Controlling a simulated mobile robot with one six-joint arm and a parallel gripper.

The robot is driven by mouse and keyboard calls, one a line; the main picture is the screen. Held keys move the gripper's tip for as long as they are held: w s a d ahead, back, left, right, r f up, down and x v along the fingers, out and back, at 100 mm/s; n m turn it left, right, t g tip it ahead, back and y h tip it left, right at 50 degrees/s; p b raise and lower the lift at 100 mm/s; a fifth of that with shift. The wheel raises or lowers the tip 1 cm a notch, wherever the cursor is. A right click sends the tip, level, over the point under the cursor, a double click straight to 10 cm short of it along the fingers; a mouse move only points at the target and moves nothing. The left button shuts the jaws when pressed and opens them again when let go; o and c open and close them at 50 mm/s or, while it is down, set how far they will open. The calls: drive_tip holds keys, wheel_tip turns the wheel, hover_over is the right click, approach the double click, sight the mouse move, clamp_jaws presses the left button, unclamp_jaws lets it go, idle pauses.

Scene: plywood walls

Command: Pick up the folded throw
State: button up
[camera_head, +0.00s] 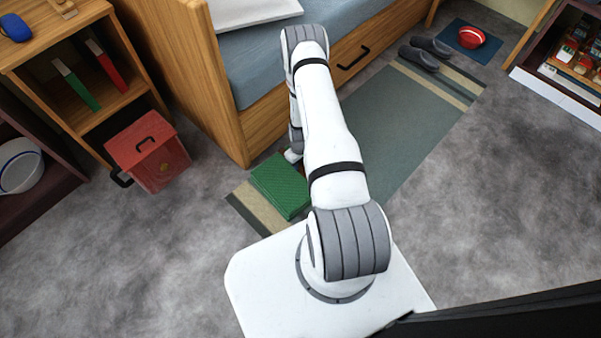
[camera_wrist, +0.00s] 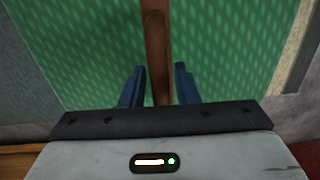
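The folded throw (camera_head: 280,186) is a green patterned block lying on the striped rug beside the bed's near corner. In the wrist view its green surface (camera_wrist: 90,50) fills most of the picture. A brown upright strip (camera_wrist: 156,50) crosses its middle; I cannot tell whether it is a strap, a handle or a separate thing. My gripper (camera_wrist: 158,76) is over the throw with its two dark blue fingers apart, one on each side of the brown strip. Gaps show between strip and fingers. In the head view my arm hides part of the throw and the gripper's fingers.
The wooden bed (camera_head: 240,125) stands just behind the throw. A red box (camera_head: 150,158) with a black handle is to the left, by a wooden shelf (camera_head: 50,45). Slippers (camera_head: 420,58) and a red bowl (camera_head: 470,37) lie at the far right. The grey floor at right is clear.

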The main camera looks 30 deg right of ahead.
clamp_jaws()
idle(1.1)
